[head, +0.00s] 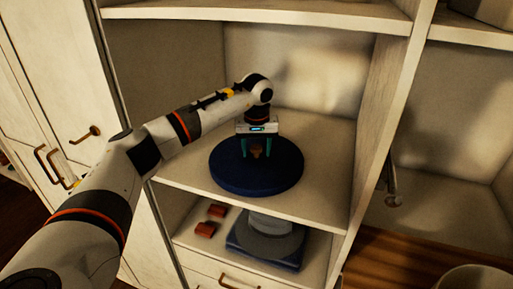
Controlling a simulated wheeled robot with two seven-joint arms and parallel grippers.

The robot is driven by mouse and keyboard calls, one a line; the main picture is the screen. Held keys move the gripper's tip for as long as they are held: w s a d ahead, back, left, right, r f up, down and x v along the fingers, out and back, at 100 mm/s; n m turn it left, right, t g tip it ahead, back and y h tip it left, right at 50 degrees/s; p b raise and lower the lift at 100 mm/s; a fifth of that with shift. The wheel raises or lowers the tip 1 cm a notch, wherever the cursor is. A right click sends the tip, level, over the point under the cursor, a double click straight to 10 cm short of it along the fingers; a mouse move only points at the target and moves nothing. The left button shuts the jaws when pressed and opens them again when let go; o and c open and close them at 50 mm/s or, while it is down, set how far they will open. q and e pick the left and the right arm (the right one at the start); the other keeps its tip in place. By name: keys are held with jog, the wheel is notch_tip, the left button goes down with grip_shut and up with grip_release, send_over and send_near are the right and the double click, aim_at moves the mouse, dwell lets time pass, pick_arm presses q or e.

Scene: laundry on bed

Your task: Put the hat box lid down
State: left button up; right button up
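The hat box lid (240,182) is a round, dark blue disc with a small brown knob (257,152) on top. It lies flat on the middle shelf (325,200) of the open cabinet. My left gripper (257,154) points straight down over the lid's middle. Its two green fingers stand apart on either side of the knob, with a gap seen between fingers and knob, so it looks open. Whether the fingertips touch the lid cannot be told. My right gripper is not in view.
A grey rounded thing on a dark blue base (240,245) sits on the shelf below, beside two small reddish-brown blocks (206,229). An upper shelf (260,17) and the right side panel (375,120) border the compartment. Bare shelf surrounds the lid.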

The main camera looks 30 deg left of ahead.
aim_at(257, 149)
pick_arm(q)
jog(key=shift+r, duration=0.1)
notch_tip(257, 149, up, 12)
jog(key=s+b, duration=0.1)
jog(key=b, duration=0.1)
jog(key=shift+s+d+b, duration=0.15)
jog(key=shift+d+b, duration=0.25)
jog(key=shift+d, duration=0.05)
dwell(0.4)
